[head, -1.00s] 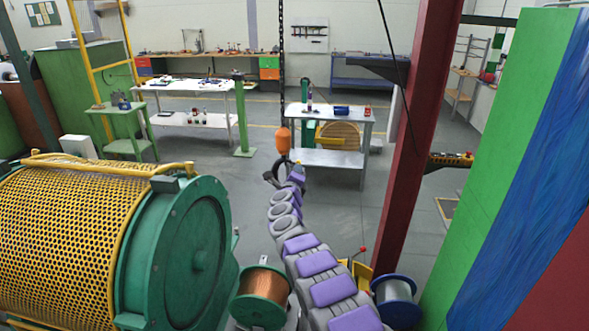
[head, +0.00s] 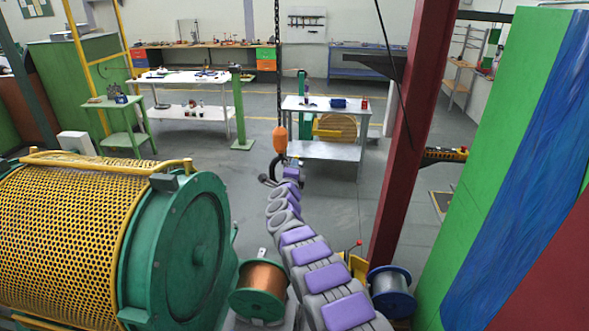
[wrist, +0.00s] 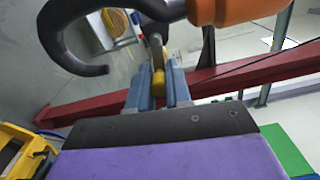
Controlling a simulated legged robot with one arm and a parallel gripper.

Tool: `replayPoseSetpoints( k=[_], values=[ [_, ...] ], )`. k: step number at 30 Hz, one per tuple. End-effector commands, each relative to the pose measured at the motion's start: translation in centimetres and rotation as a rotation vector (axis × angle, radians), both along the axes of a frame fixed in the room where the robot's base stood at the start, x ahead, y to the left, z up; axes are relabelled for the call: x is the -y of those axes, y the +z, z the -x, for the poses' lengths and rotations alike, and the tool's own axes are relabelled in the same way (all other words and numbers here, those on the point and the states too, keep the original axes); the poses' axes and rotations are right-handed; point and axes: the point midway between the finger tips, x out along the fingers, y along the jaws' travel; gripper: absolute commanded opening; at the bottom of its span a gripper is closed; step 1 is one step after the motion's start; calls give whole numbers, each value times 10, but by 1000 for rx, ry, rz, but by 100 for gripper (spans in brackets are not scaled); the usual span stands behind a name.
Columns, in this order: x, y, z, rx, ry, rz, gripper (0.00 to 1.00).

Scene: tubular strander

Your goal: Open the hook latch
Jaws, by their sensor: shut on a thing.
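The crane hook hangs on a chain in the middle of the head view, with an orange block (head: 280,138) above a black hook (head: 274,168). In the wrist view the black curved hook (wrist: 72,66) fills the upper left and the orange block (wrist: 240,10) is at the top right. The hook latch (wrist: 158,62), a thin grey piece with a yellow end, comes down beside the hook. My gripper (wrist: 157,84) has its two blue fingers on either side of the latch's yellow end and is shut on it. In the head view my arm hides the fingers.
A grey worktable (head: 322,150) with small items stands just behind the hook. A red column (head: 412,130) rises to the right. A green drum machine with a yellow mesh guard (head: 70,220) fills the lower left. Wire spools (head: 262,277) stand near my arm. Floor around the hook is open.

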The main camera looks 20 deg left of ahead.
Motion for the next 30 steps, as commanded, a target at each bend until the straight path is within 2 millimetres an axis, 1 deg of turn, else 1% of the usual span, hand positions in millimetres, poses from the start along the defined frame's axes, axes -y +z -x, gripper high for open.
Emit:
replayPoseSetpoints(
  k=[1, 2, 3, 11, 18, 23, 26, 30],
  values=[
    [-5, 0, 3, 0, 9, 1, 0],
    [-5, 0, 3, 0, 9, 1, 0],
    [-5, 0, 3, -1, 9, 1, 20],
    [-2, 0, 1, -1, 5, -1, 44],
    [2, 1, 0, -2, 3, -4, 44],
    [4, 1, 3, -3, 2, -4, 44],
    [3, 3, 10, -2, 4, -7, 44],
    [5, -1, 22, -4, 5, -1, 44]
  ],
)
